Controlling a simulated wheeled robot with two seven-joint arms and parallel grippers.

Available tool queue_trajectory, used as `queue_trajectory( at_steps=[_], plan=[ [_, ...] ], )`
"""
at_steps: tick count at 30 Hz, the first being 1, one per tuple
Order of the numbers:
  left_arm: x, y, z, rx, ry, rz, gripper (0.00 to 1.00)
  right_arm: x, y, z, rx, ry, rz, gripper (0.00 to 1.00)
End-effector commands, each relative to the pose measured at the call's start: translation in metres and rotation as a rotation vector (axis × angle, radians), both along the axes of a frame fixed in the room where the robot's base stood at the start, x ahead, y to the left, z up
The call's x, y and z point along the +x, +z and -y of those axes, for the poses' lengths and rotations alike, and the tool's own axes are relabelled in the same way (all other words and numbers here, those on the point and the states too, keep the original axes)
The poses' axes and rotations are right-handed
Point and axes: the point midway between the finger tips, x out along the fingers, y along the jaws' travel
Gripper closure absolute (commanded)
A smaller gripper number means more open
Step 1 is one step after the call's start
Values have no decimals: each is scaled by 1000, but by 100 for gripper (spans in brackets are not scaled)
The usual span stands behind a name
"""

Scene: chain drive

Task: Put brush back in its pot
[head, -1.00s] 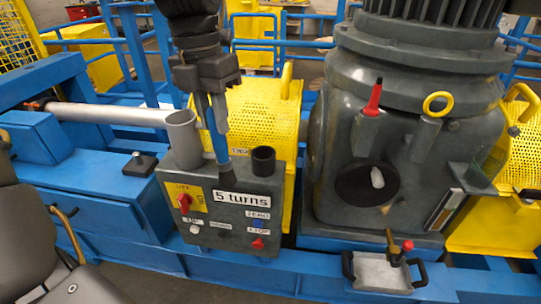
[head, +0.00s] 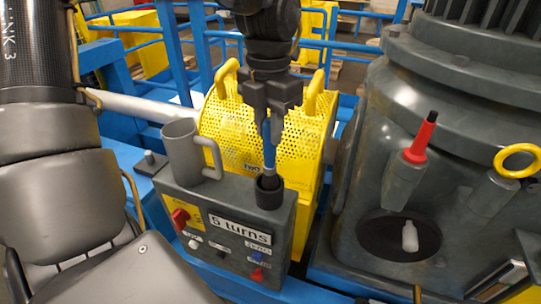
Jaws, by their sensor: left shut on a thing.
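My left gripper (head: 268,128) hangs down from the top middle in the head view. It is shut on the brush (head: 269,155), which has a blue handle and stands close to upright below the fingers. The pot (head: 269,195) is a small black cylinder on top of the grey control box, at its right end. The brush's lower end is at the pot's mouth and appears to reach inside it. The brush tip is hidden, so I cannot tell how deep it is. My right gripper is not in view.
A grey mug (head: 182,150) stands on the control box (head: 223,205), left of the pot. A perforated yellow guard (head: 305,140) rises close behind the pot. A large grey gearbox housing (head: 385,130) with a red-handled part (head: 422,140) stands to the right.

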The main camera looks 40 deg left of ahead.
Motion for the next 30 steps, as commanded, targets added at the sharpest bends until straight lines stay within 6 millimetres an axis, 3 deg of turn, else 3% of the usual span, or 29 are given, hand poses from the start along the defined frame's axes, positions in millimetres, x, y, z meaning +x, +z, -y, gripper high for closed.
queue_trajectory(
  at_steps=[3, 8, 16, 23, 24, 28, 30],
  plan=[
    [0, -12, 1, 1, -1, -1, 99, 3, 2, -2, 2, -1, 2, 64],
    [1, -15, 1, 0, -3, 0, 99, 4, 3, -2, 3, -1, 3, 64],
    [1, -49, 2, -1, -4, -2, 99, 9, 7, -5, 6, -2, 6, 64],
    [1, -51, 2, -1, -4, 1, 99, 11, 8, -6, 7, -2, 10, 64],
    [1, -51, 2, -1, -4, 1, 74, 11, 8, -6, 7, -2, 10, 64],
    [1, -51, 2, -1, -4, 1, 57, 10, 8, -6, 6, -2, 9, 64],
    [1, -51, 2, -1, -3, 1, 54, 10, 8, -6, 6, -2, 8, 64]
  ],
)
